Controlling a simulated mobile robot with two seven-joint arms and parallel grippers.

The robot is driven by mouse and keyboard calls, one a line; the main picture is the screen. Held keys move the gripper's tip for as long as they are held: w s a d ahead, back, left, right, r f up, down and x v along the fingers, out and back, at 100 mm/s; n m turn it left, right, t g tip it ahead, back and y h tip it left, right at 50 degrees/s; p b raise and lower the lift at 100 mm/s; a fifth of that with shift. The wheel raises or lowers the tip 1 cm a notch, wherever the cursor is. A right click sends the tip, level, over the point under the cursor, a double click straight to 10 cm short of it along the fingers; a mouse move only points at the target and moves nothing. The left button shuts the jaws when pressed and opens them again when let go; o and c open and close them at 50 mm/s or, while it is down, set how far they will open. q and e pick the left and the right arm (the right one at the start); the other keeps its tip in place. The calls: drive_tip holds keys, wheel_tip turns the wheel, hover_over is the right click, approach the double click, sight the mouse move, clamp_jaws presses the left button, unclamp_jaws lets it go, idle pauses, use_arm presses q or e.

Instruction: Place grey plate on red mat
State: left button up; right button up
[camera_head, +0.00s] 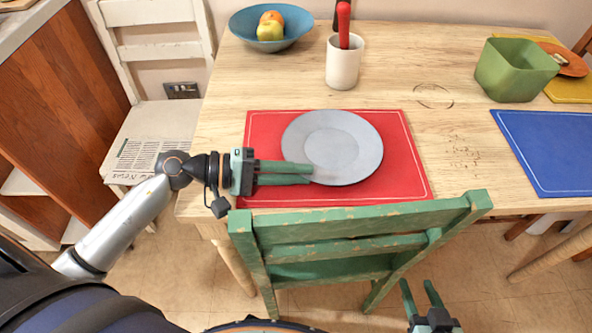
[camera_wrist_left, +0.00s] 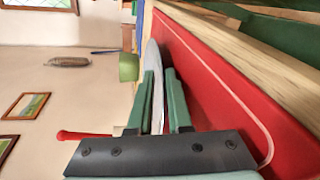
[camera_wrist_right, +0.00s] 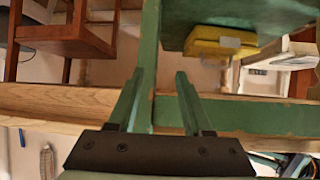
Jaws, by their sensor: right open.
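The grey plate (camera_head: 345,140) is right side up over the red mat (camera_head: 412,190), within its outline. In the left wrist view the plate (camera_wrist_left: 157,100) shows edge-on beside the mat (camera_wrist_left: 235,95); whether it touches the mat is unclear. My left gripper (camera_head: 308,174) is at the plate's near left rim. In the left wrist view its fingers (camera_wrist_left: 160,72) are partly closed with the rim between them, one finger on the mat side. My right gripper (camera_head: 418,284) is open and empty, low at the right of the green chair; it also shows in its wrist view (camera_wrist_right: 160,72).
A green chair (camera_head: 350,230) stands against the table's near edge. A white cup (camera_head: 343,70) with a red-handled utensil, a blue fruit bowl (camera_head: 252,22), a green container (camera_head: 512,68) and a blue mat (camera_head: 560,150) are on the table. A newspaper (camera_head: 150,157) lies on a white chair.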

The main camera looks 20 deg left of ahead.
use_arm(q)
drive_tip(key=shift+r, duration=0.15)
drive_tip(key=shift+f+v, duration=0.2)
drive_tip(key=shift+v, duration=0.65)
drive_tip(key=v, duration=0.9)
drive_tip(key=shift+b, duration=0.4)
drive_tip(key=shift+s+a+r, duration=0.2)
drive_tip(key=shift+s+a, duration=0.1)
drive_tip(key=shift+a, duration=0.3)
use_arm(e)
drive_tip(key=shift+w+d+r+n+t, duration=0.1)
drive_tip(key=shift+w+r+t, duration=0.3)
drive_tip(key=shift+r, duration=0.3)
drive_tip(key=shift+w+a+r+n+t, duration=0.1)
drive_tip(key=shift+w+r+t, duration=0.15)
drive_tip(key=shift+w+r, duration=0.35)
drive_tip(key=shift+w+d+r+n+t, duration=0.1)
drive_tip(key=shift+w+r+t, duration=0.2)
drive_tip(key=shift+r, duration=0.5)
